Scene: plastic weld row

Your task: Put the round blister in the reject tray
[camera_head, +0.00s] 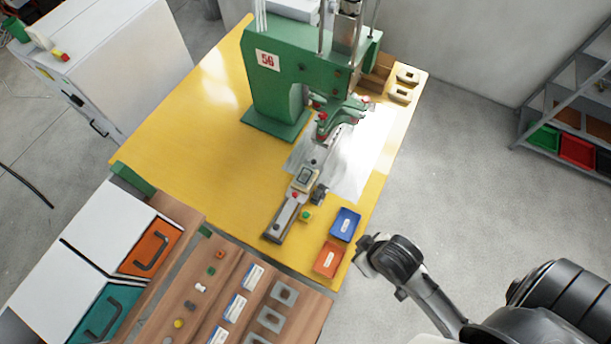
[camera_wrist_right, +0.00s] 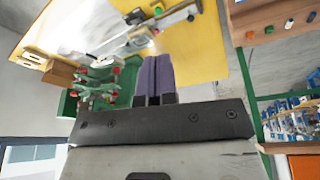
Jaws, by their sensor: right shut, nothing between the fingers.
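I cannot make out a clearly round blister in either view. A small pale piece with a dark centre (camera_head: 305,178) sits on the grey slide fixture (camera_head: 287,217) in front of the green press; its kind is too small to tell. A blue tray (camera_head: 344,224) and an orange-red tray (camera_head: 329,260) lie near the table's front right corner, their labels unreadable. My right gripper (camera_head: 362,254) is just right of the orange-red tray, off the table edge. In the right wrist view its purple fingers (camera_wrist_right: 155,60) are shut and empty. My left gripper is out of view.
The green press (camera_head: 275,75) stands on the yellow table (camera_head: 190,120). A wooden board (camera_head: 180,290) at the front holds small coloured parts, labelled boxes and grey square frames (camera_head: 284,292). Grey dies (camera_head: 400,93) lie at the far right corner. The yellow table's left is clear.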

